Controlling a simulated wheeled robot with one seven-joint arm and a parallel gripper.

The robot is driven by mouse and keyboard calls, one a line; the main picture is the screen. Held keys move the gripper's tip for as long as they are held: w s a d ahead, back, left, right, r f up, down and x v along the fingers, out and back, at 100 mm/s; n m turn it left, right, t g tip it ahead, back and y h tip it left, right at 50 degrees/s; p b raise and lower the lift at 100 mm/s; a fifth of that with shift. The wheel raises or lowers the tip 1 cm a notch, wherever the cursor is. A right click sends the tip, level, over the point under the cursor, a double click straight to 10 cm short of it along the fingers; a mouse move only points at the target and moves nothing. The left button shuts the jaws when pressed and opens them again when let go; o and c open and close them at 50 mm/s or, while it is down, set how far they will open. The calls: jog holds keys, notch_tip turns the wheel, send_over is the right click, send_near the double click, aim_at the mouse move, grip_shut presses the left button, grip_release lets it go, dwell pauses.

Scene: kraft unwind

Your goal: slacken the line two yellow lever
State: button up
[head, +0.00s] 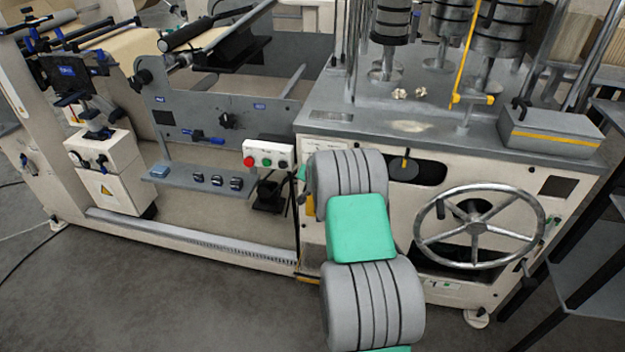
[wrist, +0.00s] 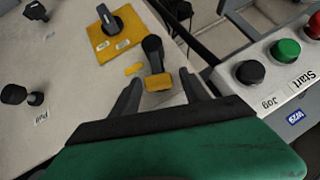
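In the wrist view, a small lever with a black round-ended arm (wrist: 153,52) and a yellow block (wrist: 158,83) stands out from a cream panel. A small yellow label lies beside it. My gripper (wrist: 160,77) is open, with its dark fingers on either side of the yellow block. I see no clear contact, and the depth between them is hard to judge. Whether this is the line two lever cannot be read. In the head view, my arm hides the gripper and this lever.
A yellow plate with a black rotary switch (wrist: 112,26) and black knobs are on the same panel. A button box (wrist: 278,66) stands close on the right; it also shows in the head view (head: 268,147). A large handwheel (head: 478,228) is right of my arm.

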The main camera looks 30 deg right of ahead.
jog(key=shift+o, duration=0.2)
jog(key=shift+s+d, duration=0.1)
jog(key=v, duration=0.7)
jog(key=shift+s+r, duration=0.2)
jog(key=shift+r, duration=0.05)
